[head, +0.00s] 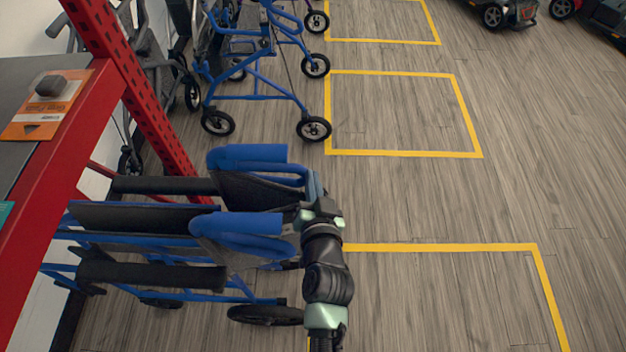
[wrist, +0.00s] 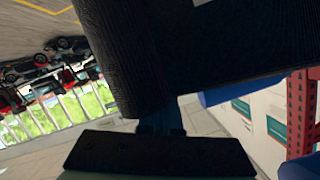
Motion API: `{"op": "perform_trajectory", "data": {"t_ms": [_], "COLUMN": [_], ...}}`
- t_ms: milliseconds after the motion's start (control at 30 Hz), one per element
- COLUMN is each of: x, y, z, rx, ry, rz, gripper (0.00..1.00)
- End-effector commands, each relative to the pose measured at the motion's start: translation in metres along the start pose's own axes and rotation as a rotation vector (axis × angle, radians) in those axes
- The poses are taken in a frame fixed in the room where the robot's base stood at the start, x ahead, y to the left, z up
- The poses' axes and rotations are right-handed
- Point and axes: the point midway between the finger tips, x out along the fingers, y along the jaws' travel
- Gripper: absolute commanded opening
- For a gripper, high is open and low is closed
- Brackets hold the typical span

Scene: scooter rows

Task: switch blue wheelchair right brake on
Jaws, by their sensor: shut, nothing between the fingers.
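The blue wheelchair (head: 238,225) stands at the lower left in the head view, with blue frame tubes and black pads (head: 150,277). My gripper (head: 316,212) is at its right-hand end in the picture, close beside the blue parts. I cannot tell whether it touches them. The gripper is shut and empty; its fingertips are not clear in the head view. I cannot make out the right brake lever in either view. In the wrist view, large dark surfaces (wrist: 210,50) fill the middle and hide much, with a blue part (wrist: 240,90) behind at the right.
A red perforated rack (head: 130,85) with a shelf stands at the left, by the wheelchair. A blue rollator (head: 255,85) stands behind. Scooters (head: 505,12) are at the far right. The wooden floor with yellow-outlined bays (head: 400,153) is clear on the right.

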Motion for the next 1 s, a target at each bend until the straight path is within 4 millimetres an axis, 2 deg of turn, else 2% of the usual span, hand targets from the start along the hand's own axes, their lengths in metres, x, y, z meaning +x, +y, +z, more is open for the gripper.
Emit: {"op": "perform_trajectory", "data": {"t_ms": [33, 600, 1000], "x": [0.004, 0.019, 0.021], "y": [0.005, 0.013, 0.010], "z": [0.012, 0.064, 0.069], "rx": [0.023, 0.327, 0.396], "ry": [0.000, -0.001, -0.002], "rz": [-0.008, -0.103, -0.124], "gripper": [0.00, 0.00, 0.00]}}
